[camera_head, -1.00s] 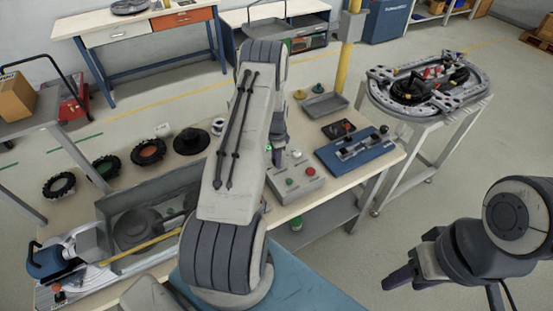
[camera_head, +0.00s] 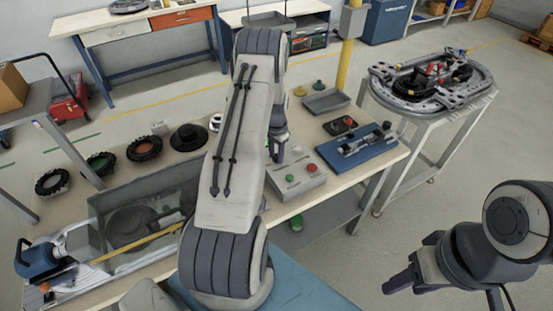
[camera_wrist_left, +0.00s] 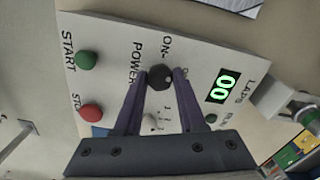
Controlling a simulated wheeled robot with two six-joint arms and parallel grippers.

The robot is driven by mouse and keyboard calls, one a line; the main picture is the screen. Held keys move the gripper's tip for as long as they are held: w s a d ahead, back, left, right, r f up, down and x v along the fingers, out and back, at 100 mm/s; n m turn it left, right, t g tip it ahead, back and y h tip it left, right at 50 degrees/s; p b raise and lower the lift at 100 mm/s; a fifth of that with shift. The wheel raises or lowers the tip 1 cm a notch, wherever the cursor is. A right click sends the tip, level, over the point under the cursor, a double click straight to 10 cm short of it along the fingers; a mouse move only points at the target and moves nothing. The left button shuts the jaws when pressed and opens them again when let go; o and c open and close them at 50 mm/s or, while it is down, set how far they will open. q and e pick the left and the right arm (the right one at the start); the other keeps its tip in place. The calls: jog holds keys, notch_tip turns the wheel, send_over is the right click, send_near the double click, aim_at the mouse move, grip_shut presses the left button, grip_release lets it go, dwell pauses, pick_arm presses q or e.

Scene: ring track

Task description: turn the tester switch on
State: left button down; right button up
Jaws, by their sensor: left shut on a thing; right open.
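The tester (camera_head: 312,186) is a light grey box on the bench, with a green START button (camera_wrist_left: 86,61) and a red STOP button (camera_wrist_left: 91,111). Its black round POWER switch (camera_wrist_left: 160,77) shows in the left wrist view, beside the ON label. The LAPS display (camera_wrist_left: 224,86) is lit green and reads 00. My left gripper (camera_head: 277,150) is over the tester; in the left wrist view its fingers (camera_wrist_left: 161,84) are shut on the switch, one on each side. My right gripper (camera_head: 400,281) is open and empty, off to the right above the floor.
A blue fixture (camera_head: 357,146) and a grey tray (camera_head: 325,102) lie right of and behind the tester. Several tyres (camera_head: 145,148) line the bench's left part. The ring track (camera_head: 430,82) stands on its own table at the right. Clear floor lies between that table and my right arm.

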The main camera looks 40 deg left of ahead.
aim_at(276, 156)
pick_arm(q)
jog(key=n+b, duration=0.1)
jog(key=n, duration=0.2)
jog(key=shift+f+b, duration=0.15)
jog(key=shift+b, duration=0.15)
jog(key=n+b, duration=0.1)
jog(key=n, duration=0.2)
jog(key=shift+b, duration=0.35)
jog(key=n+b, duration=0.1)
jog(key=n, duration=0.2)
jog(key=shift+n, duration=0.4)
jog(key=shift+n+b, duration=0.45)
jog(key=shift+n, duration=0.95)
jog(key=shift+r, duration=0.2)
jog(key=c, duration=0.5)
grip_release()
jog(key=shift+r, duration=0.1)
notch_tip(276, 156, up, 10)
jog(key=b, duration=0.2)
